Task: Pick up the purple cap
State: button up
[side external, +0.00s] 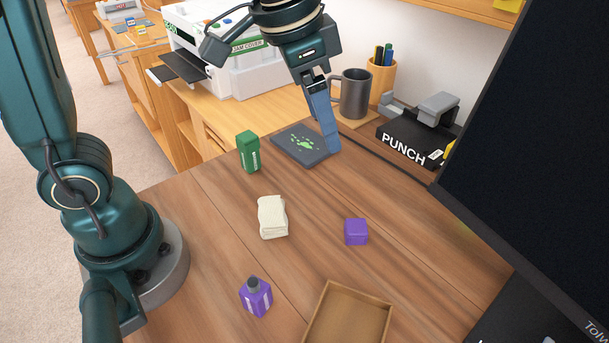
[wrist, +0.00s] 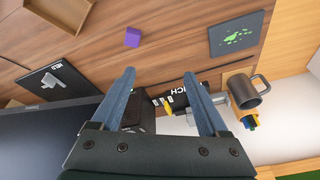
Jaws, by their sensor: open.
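The purple cap (side external: 356,231) is a small block-like purple piece lying on the wooden table (side external: 215,235), right of the cream packet. It also shows in the wrist view (wrist: 132,38), beyond my fingertips and a little left of the middle. My gripper (side external: 335,150) is raised near the right edge of the dark pad, up and away from the cap. In the wrist view its two blue fingers (wrist: 158,73) are apart with nothing held between them. In the side view mostly one finger shows.
A dark pad (side external: 303,146), green box (side external: 249,152), cream packet (side external: 272,217), purple bottle (side external: 256,296) and wooden tray (side external: 353,318) are on the table. A mug (side external: 351,93), black punch (side external: 409,145) and large monitor (side external: 540,130) border the right side. Table around the cap is clear.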

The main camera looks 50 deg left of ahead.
jog(key=w+d+f+m+g, duration=0.2)
jog(key=w+d+f, duration=0.15)
jog(key=f, duration=0.25)
jog(key=g, duration=0.2)
send_over(357, 226)
jog(key=shift+m+y, duration=0.3)
jog(key=shift+m, duration=0.1)
notch_tip(357, 226, down, 6)
jog(key=shift+w+a+f, duration=0.1)
jog(key=shift+f, duration=2.65)
grip_shut()
